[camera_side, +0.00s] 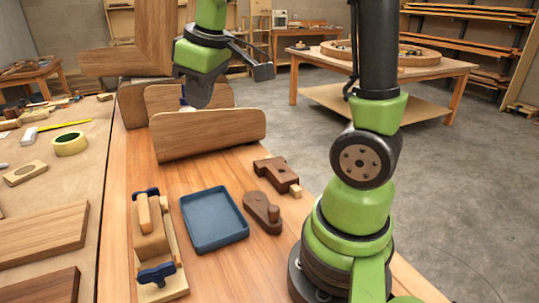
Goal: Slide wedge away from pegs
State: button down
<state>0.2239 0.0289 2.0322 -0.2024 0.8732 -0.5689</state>
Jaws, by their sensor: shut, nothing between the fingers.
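My gripper (200,96) hangs at the back of the bench, over the upright wooden boards, shut with nothing seen between its fingers. Its fingertips are small and partly hard to make out. A light wooden fixture (152,243) with blue clamp handles stands at the front left, far from my gripper. A narrow tan wooden piece (145,214) lies on it and may be the wedge; I cannot tell for sure. I cannot make out the pegs clearly.
Upright boards (208,134) stand below my gripper. A blue tray (214,219), a dark wooden block plane-like piece (263,212) and a brown notched block (277,174) sit mid-bench. Tape (70,143) lies on the left table. Some bare bench lies between boards and tray.

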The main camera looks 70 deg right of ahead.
aim_at(270, 162)
jog(key=w+d+f+n+g, duration=0.1)
jog(key=d+f+n, duration=0.1)
jog(key=d+f, duration=0.3)
jog(key=w+d+f+n+g, duration=0.1)
jog(key=d+f, duration=0.4)
jog(key=f, duration=0.5)
jog(key=w+d+f+n+g, duration=0.2)
jog(key=d+f+n+g, duration=0.1)
jog(key=f, duration=0.4)
jog(key=shift+w+d+f+n+h, duration=0.1)
jog(key=shift+d+f+n+h, duration=0.1)
jog(key=shift+d+n, duration=0.25)
jog(key=shift+d+f+n+h, duration=0.1)
jog(key=shift+d+n+h, duration=0.1)
jog(key=shift+d+n, duration=0.25)
jog(key=shift+d+f, duration=0.25)
jog(key=shift+f, duration=0.05)
jog(key=s+d, duration=0.8)
jog(key=s, duration=0.1)
jog(key=shift+d+f, duration=0.15)
jog(key=shift+d, duration=0.05)
jog(key=shift+w+f, duration=0.15)
jog(key=shift+f, duration=0.6)
jog(key=w+a, duration=0.4)
jog(key=shift+w+a, duration=0.25)
jog(key=shift+a, duration=0.1)
jog(key=shift+s, duration=0.1)
jog(key=shift+s, duration=0.1)
